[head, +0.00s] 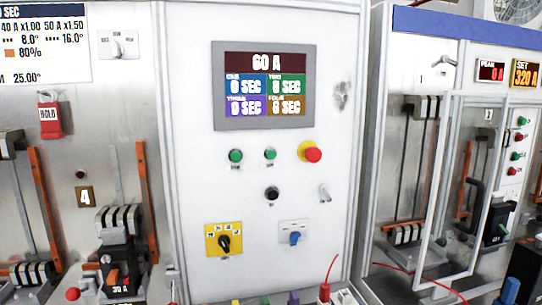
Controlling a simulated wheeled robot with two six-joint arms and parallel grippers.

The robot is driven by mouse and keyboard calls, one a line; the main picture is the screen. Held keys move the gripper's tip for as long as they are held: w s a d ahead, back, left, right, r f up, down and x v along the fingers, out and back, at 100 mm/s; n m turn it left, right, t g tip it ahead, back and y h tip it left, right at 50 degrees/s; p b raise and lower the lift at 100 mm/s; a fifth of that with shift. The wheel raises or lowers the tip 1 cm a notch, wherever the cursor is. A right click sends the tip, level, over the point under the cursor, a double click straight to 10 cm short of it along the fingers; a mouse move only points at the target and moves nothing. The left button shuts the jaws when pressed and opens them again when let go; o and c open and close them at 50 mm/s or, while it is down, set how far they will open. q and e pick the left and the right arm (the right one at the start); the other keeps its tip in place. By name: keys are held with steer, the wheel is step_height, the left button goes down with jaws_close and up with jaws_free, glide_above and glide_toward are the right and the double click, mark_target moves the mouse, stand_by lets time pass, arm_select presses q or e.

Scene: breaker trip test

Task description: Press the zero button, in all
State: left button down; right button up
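The white control panel (195,110) stands upright in the middle of the head view. A black button (271,193) sits under the right green one. The small labels are too blurred to read, so I cannot tell which button is zero. Neither of my grippers is in view, and nothing covers the buttons.
Lower on the panel are a yellow-plated rotary selector (224,240), a blue knob (294,238) and a small metal toggle (324,193). A breaker (118,235) stands at left. A glass-doored cabinet (440,190) stands at right. A red lead (330,270) rises at the bottom.

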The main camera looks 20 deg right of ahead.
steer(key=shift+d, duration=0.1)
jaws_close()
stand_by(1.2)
